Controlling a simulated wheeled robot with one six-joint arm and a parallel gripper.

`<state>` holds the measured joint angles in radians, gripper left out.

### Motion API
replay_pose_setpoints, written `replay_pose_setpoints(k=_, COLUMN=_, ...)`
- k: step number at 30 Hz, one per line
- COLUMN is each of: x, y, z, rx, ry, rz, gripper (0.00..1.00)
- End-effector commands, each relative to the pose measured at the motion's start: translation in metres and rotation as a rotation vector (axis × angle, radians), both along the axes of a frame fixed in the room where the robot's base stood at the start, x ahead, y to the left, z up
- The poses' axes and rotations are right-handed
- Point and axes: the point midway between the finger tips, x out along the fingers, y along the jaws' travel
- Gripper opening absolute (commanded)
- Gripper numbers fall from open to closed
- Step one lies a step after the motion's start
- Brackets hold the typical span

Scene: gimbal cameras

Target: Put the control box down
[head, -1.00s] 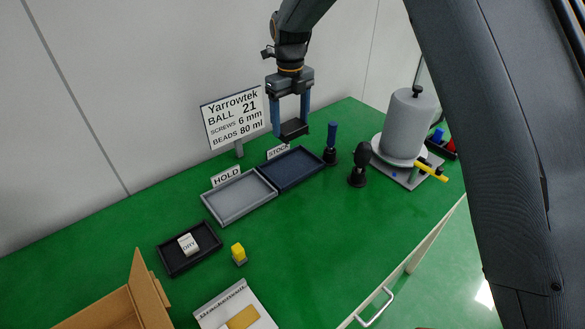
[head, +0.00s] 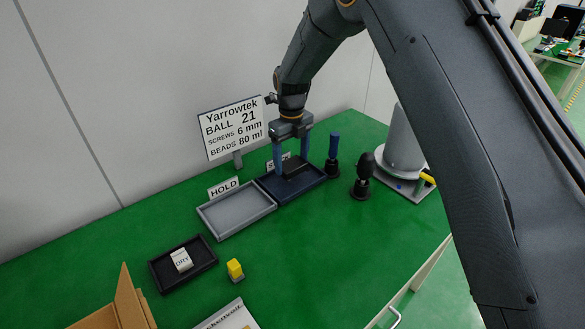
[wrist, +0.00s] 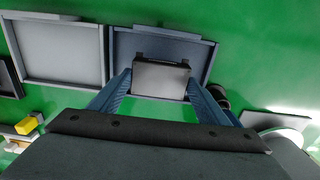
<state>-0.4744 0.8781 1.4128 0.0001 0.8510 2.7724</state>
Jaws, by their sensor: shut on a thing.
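The control box (wrist: 160,80) is a small dark box, seen in the wrist view between my two blue fingers. My gripper (head: 293,169) is shut on it, and the box also shows in the head view (head: 296,168). It is over the dark blue STOCK tray (head: 315,182), low and within the tray's outline. I cannot tell whether it touches the tray floor. The tray's rim also shows in the wrist view (wrist: 211,60). The STOCK sign is mostly hidden behind my gripper.
The grey HOLD tray (head: 236,211) adjoins on the left, empty. Two dark upright tools, one blue-handled (head: 333,155) and one black-topped (head: 363,176), stand just right. A grey cylinder (head: 405,140) is farther right. The Yarrowtek sign (head: 232,128) stands behind.

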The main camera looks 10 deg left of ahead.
Motion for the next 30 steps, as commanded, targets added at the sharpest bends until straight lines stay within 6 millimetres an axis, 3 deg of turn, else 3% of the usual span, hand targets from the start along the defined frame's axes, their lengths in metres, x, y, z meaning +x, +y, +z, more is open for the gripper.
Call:
replay_pose_setpoints(k=9, x=0.000, y=-0.001, z=-0.035, rx=-0.001, ry=0.001, rz=-0.001, gripper=0.44)
replay_pose_setpoints(k=20, x=0.001, y=0.000, z=-0.040, rx=0.001, ry=-0.001, rz=-0.001, gripper=0.44)
replay_pose_setpoints(k=21, x=0.000, y=-0.001, z=-0.041, rx=0.000, ry=0.000, rz=-0.001, gripper=0.72)
replay_pose_setpoints(k=24, x=0.000, y=-0.001, z=-0.040, rx=0.000, ry=0.000, rz=-0.001, gripper=0.88)
replay_pose_setpoints(k=30, x=0.000, y=-0.001, z=-0.040, rx=0.000, ry=0.000, rz=-0.001, gripper=0.89)
